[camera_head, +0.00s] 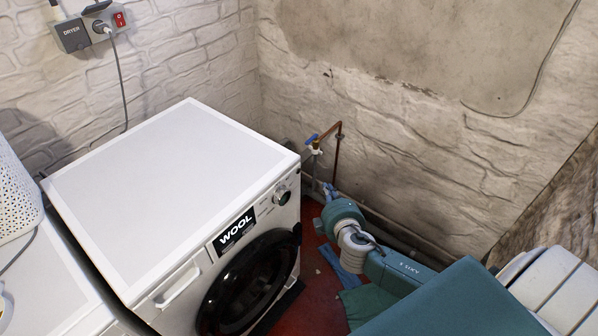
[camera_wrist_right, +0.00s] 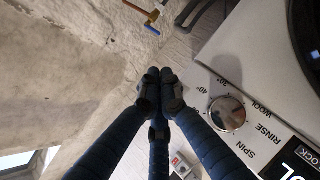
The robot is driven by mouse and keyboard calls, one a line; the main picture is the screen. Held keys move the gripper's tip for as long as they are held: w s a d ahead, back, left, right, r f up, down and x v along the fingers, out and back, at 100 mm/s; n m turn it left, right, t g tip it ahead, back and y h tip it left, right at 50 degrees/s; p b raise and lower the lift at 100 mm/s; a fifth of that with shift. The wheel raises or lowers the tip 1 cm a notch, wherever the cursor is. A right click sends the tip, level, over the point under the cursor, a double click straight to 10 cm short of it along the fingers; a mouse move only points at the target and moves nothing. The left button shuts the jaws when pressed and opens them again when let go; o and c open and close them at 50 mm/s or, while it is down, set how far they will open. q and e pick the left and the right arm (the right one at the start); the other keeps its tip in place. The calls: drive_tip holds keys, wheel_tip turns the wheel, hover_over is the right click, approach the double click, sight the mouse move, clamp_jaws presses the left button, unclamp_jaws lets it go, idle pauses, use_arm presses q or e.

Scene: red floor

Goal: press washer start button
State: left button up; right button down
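The white washer (camera_head: 160,185) stands in the middle of the head view, its front facing lower right. Its display (camera_head: 234,230) reads "WOOL", and a silver dial (camera_head: 282,194) sits near the panel's right end. In the right wrist view the dial (camera_wrist_right: 227,113) is close, to the right of my gripper, with printed programme names and temperatures around it. I cannot make out a start button. My right gripper (camera_wrist_right: 160,84) is shut and empty, its dark fingertips together, beside the panel's dial end. Contact with the panel cannot be told. My left gripper is not in view.
A brick wall is behind the washer, with sockets and a switch box (camera_head: 88,30). A copper pipe with a blue-handled tap (camera_head: 337,150) stands right of the washer. A second white machine (camera_head: 45,285) and a basket (camera_head: 15,195) are at the left. The red floor (camera_head: 318,275) shows in front.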

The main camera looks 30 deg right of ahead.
sight(298, 171)
drive_tip(key=w+a, duration=0.3)
drive_tip(key=w, duration=0.4)
drive_tip(key=shift+b, duration=0.45)
idle(1.0)
drive_tip(key=shift+w+a, duration=0.15)
drive_tip(key=shift+w, duration=0.2)
drive_tip(key=shift+w+a, duration=0.1)
drive_tip(key=shift+w, duration=0.2)
idle(0.5)
idle(0.4)
drive_tip(key=shift+s+d, duration=0.3)
drive_tip(key=shift+s, duration=0.4)
